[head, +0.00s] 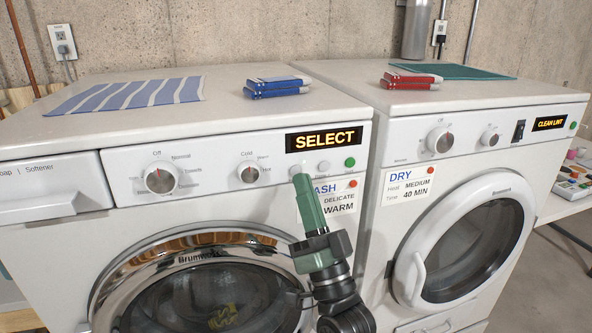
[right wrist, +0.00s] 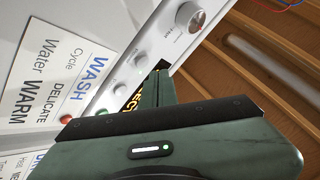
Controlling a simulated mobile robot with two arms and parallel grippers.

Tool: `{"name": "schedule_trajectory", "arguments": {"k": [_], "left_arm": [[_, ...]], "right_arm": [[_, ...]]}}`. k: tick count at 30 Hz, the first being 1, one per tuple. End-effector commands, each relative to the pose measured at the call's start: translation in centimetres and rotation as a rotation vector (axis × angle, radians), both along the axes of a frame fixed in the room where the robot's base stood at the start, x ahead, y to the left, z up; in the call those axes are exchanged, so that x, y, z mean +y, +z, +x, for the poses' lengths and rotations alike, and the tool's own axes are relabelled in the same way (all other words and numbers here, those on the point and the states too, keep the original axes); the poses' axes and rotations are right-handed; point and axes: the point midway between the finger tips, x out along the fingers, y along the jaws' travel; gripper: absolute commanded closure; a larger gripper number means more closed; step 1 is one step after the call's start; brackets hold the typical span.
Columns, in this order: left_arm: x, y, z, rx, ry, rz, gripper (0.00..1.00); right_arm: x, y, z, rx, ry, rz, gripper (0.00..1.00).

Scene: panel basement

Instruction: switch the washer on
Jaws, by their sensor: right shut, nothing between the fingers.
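The washer (head: 60,155) is the left machine. Its display (head: 323,140) reads "SELECT". Its panel has a large cycle knob (head: 160,178), a smaller temperature knob (head: 249,172), pale round buttons (head: 323,167) and a green button (head: 350,162). A card beside the buttons (head: 345,192) reads wash, delicate, warm; it also shows in the right wrist view (right wrist: 50,75). My right gripper (head: 302,180) is shut and empty, its tips close in front of the panel just below the display. I cannot tell whether they touch it. My left gripper is out of view.
The dryer (head: 395,150) stands close on the right, its display (head: 549,123) reading "CLEAN LINT".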

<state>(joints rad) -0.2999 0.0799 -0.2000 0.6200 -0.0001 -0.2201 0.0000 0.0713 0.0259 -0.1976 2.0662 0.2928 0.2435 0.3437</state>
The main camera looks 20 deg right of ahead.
Motion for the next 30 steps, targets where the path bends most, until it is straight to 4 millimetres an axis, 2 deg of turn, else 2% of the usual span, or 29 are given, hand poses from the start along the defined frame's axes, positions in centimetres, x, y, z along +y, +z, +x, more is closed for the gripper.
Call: {"name": "schedule_trajectory", "arguments": {"k": [9,15,26,29,30], "left_arm": [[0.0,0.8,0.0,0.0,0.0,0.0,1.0],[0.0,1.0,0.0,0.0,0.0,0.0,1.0],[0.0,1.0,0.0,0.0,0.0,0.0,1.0],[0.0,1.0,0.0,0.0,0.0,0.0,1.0],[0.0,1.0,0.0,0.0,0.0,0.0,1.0]], "right_arm": [[-0.1,0.1,-3.3,0.0,0.0,0.0,1.0],[-0.1,0.1,-4.9,0.0,0.0,0.0,1.0],[-0.1,-0.1,-5.0,0.006,0.0,-0.004,1.0],[0.3,-1.5,-4.5,0.072,-0.001,-0.043,1.0],[0.6,-2.7,-4.2,0.124,-0.002,-0.076,1.0]]}}
